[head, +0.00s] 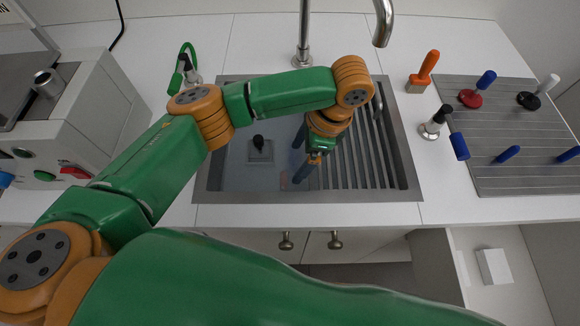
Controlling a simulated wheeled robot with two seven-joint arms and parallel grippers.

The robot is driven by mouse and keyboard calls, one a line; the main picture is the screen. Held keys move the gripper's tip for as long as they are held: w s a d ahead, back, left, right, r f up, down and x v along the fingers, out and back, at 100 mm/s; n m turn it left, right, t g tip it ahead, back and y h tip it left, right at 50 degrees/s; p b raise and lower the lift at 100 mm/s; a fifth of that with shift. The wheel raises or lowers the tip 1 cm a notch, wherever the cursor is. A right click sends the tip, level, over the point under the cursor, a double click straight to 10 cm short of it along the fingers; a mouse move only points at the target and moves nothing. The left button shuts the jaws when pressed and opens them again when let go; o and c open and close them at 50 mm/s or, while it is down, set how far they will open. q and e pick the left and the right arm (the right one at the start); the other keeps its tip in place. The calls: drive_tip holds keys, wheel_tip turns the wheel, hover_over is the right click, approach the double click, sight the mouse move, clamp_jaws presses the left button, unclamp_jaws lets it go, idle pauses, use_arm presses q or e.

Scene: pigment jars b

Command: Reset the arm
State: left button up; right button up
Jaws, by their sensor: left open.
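My left arm, green and orange, reaches from the left across the counter. Its gripper (302,158) points down over the metal sink (408,185). The gripper is open, with its dark blue fingers apart, and I see nothing between them. The wrist and forearm hide part of the sink's back and middle. My right gripper is not in view.
A tap (384,25) rises behind the sink. A grey machine (75,120) stands at left. The counter's front right is clear.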

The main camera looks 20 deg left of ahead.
use_arm(q)
drive_tip(key=shift+v, duration=1.5)
